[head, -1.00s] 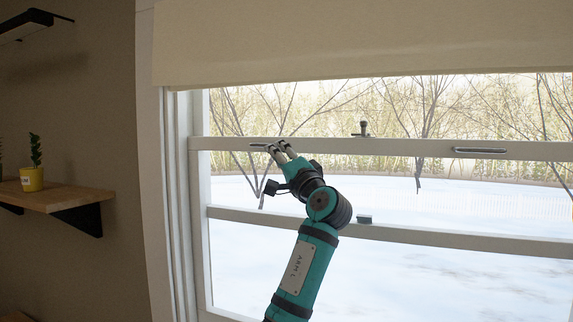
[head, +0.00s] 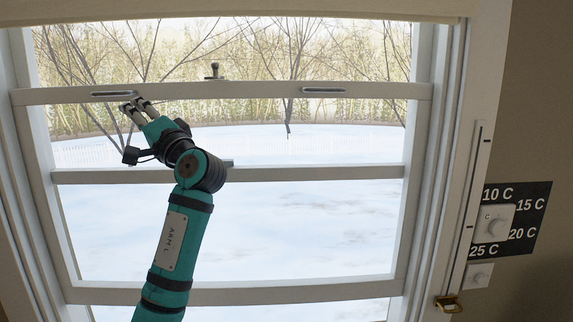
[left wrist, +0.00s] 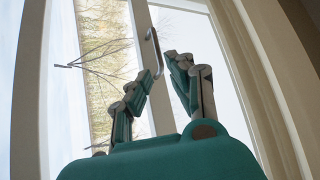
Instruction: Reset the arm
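My left arm (head: 178,225), teal with black bands, rises in front of the window in the head view. My left gripper (head: 137,105) is just below and right of the left slim handle (head: 113,94) on the white sash rail. In the left wrist view, the two jointed fingers of my left gripper (left wrist: 163,66) stand apart with a narrow gap and nothing held between them. The handle (left wrist: 154,48) shows beyond the fingertips; I cannot tell whether they touch it. My right gripper is not in view.
The window's white frame (head: 423,110) surrounds the arm. A second handle (head: 324,90) and a latch knob (head: 214,70) are on the rail. A temperature dial (head: 494,222) is on the wall at right, with a brass latch (head: 448,304) below.

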